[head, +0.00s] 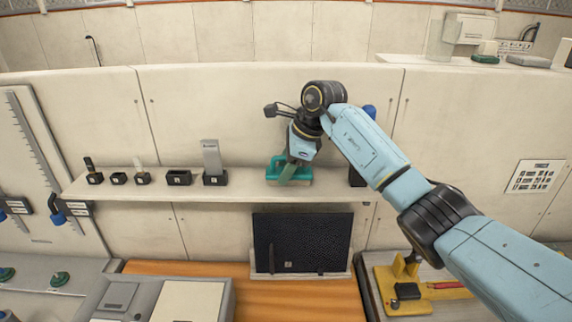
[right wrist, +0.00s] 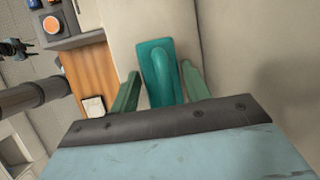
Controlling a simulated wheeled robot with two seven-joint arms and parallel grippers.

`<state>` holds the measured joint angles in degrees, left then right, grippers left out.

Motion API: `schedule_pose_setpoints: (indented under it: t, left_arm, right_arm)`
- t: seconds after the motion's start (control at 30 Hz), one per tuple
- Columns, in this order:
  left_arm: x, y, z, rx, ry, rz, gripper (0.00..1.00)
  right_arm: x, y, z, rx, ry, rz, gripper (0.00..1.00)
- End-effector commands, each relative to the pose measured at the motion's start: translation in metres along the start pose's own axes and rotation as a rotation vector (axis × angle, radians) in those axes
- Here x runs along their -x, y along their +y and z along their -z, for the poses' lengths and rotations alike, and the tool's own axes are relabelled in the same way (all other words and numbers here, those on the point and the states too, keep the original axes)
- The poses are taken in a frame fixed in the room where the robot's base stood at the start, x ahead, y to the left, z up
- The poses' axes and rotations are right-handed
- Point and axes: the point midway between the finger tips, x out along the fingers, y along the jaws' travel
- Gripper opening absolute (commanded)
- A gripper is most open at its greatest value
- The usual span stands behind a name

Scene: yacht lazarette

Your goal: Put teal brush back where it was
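The teal brush (head: 274,171) sits on the long wall shelf (head: 120,187), right of its middle. My right gripper (head: 291,177) reaches down to it from above and partly hides it. In the right wrist view the brush (right wrist: 153,70) shows a flat teal body with a raised curved handle. The two green fingers of the right gripper (right wrist: 160,82) are spread, one on each side of the brush. I cannot tell whether either finger touches it. My left gripper is not in view.
On the shelf's left half stand several small black holders and a grey upright block (head: 211,158). A dark item with a blue top (head: 369,111) is partly hidden behind my right arm. Below are a black panel (head: 302,240) and a yellow fixture (head: 402,285).

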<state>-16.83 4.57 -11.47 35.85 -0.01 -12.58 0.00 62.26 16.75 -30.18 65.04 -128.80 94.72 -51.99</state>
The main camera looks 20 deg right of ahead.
Motion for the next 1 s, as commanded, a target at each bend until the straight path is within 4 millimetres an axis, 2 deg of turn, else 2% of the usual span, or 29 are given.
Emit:
schedule_pose_setpoints:
  t: [0.03, 0.1, 0.13, 0.47, 0.57, 1.0]
  left_arm:
    - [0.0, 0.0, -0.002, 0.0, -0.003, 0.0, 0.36]
    - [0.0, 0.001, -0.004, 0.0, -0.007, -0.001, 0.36]
    - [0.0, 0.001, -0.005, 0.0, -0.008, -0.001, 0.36]
    - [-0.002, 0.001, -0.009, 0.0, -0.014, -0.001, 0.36]
    - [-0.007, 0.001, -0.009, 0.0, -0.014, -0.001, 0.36]
    - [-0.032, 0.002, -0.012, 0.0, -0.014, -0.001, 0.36]
  right_arm:
    - [0.0, 0.0, 0.0, 0.0, 0.0, 0.0, 0.54]
    - [0.0, 0.0, 0.0, 0.0, 0.0, 0.0, 0.63]
    - [0.0, 0.0, 0.0, 0.0, 0.0, 0.0, 0.64]
    - [0.005, -0.001, 0.0, 0.0, 0.0, 0.003, 0.64]
    - [0.017, -0.002, 0.001, 0.001, 0.0, 0.006, 0.64]
    - [0.103, -0.001, 0.001, 0.0, 0.001, 0.004, 0.64]
